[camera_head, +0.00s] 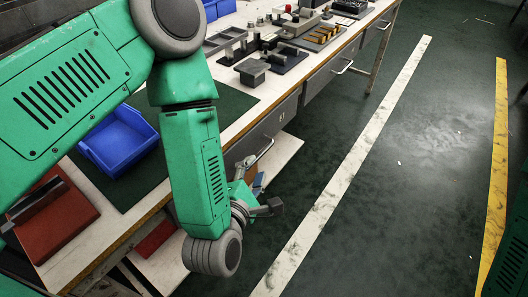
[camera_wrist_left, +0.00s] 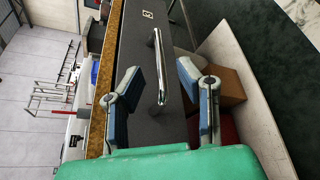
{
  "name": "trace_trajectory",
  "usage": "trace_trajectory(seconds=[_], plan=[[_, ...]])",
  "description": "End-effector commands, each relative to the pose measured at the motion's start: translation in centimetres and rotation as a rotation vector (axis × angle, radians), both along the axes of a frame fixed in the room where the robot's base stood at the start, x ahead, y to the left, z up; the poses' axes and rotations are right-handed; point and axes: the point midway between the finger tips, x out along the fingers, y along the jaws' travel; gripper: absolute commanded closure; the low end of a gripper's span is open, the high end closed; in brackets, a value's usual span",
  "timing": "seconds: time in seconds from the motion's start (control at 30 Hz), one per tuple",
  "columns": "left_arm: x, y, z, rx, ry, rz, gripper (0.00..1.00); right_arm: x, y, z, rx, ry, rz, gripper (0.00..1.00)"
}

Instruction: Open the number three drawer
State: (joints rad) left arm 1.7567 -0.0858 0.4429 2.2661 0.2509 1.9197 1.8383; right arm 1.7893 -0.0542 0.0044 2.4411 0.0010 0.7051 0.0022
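A row of grey drawers runs along the bench front. The nearest drawer (camera_head: 276,126) has a metal bar handle (camera_head: 256,155); it appears shut. In the left wrist view this drawer's dark front (camera_wrist_left: 140,50) carries a small label (camera_wrist_left: 147,14), whose number I cannot read surely. My left gripper (camera_head: 258,187) is beside the nearest drawer's handle. In the left wrist view, my left gripper (camera_wrist_left: 160,80) is open, its two blue-grey fingers on either side of the bar handle (camera_wrist_left: 159,66); I cannot tell whether they touch it. My right gripper is out of view.
A blue bin (camera_head: 118,140) and a red-brown box (camera_head: 52,222) sit on the bench's near end. Dark fixtures and small parts (camera_head: 275,55) stand farther along. A pale lower shelf (camera_head: 282,155) juts out below the drawers. The green floor (camera_head: 420,140) to the right is clear.

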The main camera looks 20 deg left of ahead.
Motion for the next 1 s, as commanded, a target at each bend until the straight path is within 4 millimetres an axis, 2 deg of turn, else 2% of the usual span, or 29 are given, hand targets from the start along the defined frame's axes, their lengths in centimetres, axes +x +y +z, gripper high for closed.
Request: trace_trajectory(seconds=[0.1,0.33,0.5,0.8,0.9,1.0], plan=[[2.7,-0.1,-0.6,0.004,-0.007,-0.002,0.69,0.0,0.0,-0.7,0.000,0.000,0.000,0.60],[6.1,0.0,-1.4,0.001,-0.004,-0.003,0.69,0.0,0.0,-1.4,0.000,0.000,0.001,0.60],[7.2,-0.1,-1.6,0.002,0.000,-0.003,0.69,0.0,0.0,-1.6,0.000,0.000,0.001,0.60],[7.4,-0.1,-1.6,0.002,0.001,-0.003,0.69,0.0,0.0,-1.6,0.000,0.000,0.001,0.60],[7.3,-0.1,-1.6,0.001,0.001,-0.003,1.00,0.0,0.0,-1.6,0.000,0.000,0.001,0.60],[7.3,-0.1,-1.7,0.001,0.002,-0.003,1.00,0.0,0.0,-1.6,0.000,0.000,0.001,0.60]])
